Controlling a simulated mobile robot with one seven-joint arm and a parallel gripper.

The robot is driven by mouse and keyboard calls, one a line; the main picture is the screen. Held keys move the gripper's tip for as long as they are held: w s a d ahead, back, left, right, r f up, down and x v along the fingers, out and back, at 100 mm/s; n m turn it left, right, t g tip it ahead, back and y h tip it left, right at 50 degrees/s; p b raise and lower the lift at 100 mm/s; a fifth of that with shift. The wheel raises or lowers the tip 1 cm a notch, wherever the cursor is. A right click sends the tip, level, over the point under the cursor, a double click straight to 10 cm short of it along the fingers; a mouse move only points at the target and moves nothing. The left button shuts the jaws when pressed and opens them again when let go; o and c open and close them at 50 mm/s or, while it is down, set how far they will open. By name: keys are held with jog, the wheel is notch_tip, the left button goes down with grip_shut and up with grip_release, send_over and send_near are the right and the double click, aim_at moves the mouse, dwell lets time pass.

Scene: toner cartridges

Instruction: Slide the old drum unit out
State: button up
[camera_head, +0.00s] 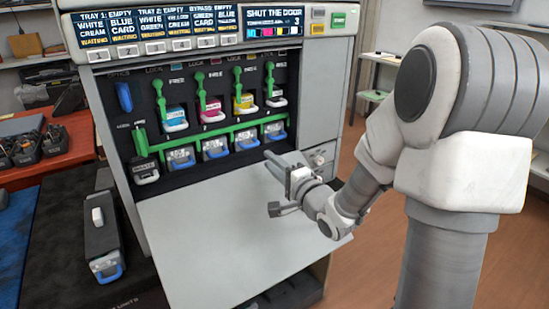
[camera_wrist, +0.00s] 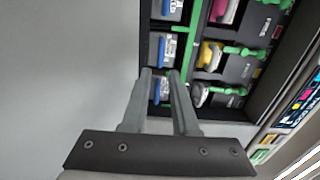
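Drum units with blue handles sit in a row in the lower part of the open printer bay, below a green bar (camera_head: 225,134). The rightmost drum unit (camera_head: 275,130) is nearest my gripper (camera_head: 279,169) and also shows in the wrist view (camera_wrist: 160,90). The others are to its left, such as the leftmost one (camera_head: 180,158). In the wrist view my gripper (camera_wrist: 159,73) is open, its two fingertips apart. The rightmost drum unit shows beyond the fingertips; contact cannot be told. I cannot tell which unit is old.
The fold-down door (camera_head: 235,225) lies open below the bay. Cyan, magenta, yellow (camera_head: 243,103) and black cartridges with green levers sit above. A waste box (camera_head: 145,170) stands at lower left. A separate dark unit with a blue handle (camera_head: 102,240) lies on the dark surface at left.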

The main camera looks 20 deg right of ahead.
aim_at(253, 146)
jog(key=shift+b+x, duration=0.35)
jog(key=shift+x, duration=4.65)
grip_shut()
jog(key=shift+r, duration=0.15)
